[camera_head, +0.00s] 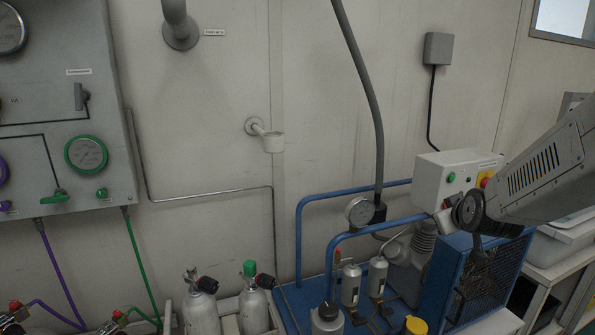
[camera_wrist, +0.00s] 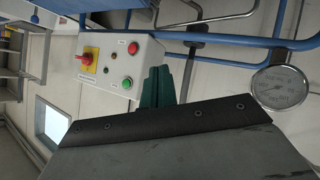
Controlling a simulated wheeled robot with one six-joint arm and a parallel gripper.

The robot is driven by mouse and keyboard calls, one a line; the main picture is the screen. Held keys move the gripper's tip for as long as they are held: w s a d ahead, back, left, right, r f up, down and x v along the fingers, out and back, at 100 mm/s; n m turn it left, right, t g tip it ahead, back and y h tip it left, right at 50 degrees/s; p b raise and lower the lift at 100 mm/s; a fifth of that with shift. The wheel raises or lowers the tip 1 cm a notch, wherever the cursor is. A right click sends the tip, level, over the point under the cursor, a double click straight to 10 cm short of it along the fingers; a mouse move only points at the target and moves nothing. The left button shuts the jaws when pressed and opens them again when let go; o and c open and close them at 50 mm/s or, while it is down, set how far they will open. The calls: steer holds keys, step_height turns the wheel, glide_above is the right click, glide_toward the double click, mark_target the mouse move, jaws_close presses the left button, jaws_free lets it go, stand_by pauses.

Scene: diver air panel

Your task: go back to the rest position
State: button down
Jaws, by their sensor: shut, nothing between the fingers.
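My gripper (camera_wrist: 157,80) shows in the wrist view as dark green fingers close together, with nothing between them. They stick out past the dark-edged grey plate of my own wrist, in front of the right end of a pale control box (camera_wrist: 112,62). I cannot tell whether they touch it. The box carries a red switch (camera_wrist: 86,60) on a yellow plate, a red button (camera_wrist: 132,48) and a green button (camera_wrist: 127,82). In the head view my arm reaches in from the right, its dark joint beside the control box (camera_head: 432,183). The fingertips are hard to make out there.
A blue compressor frame (camera_head: 342,236) with a gauge (camera_head: 360,212) and a meshed guard (camera_head: 478,275) stands below my arm. A grey gauge panel (camera_head: 65,120) is on the left wall. Grey cylinders (camera_head: 202,312) stand at the bottom. The wall space between is mostly clear.

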steer(key=s+a+r+m+g, duration=0.1)
steer(key=s+a+g, duration=0.2)
steer(key=s, duration=0.8)
steer(key=s+a+r+m+g+y, duration=0.1)
steer(key=s+a+g, duration=0.2)
steer(key=s, duration=0.9)
steer(key=s+a+r+m+g+y, duration=0.1)
steer(key=s+a+g, duration=0.3)
steer(key=s, duration=0.8)
steer(key=shift+s+r, duration=0.15)
steer(key=shift+s, duration=0.1)
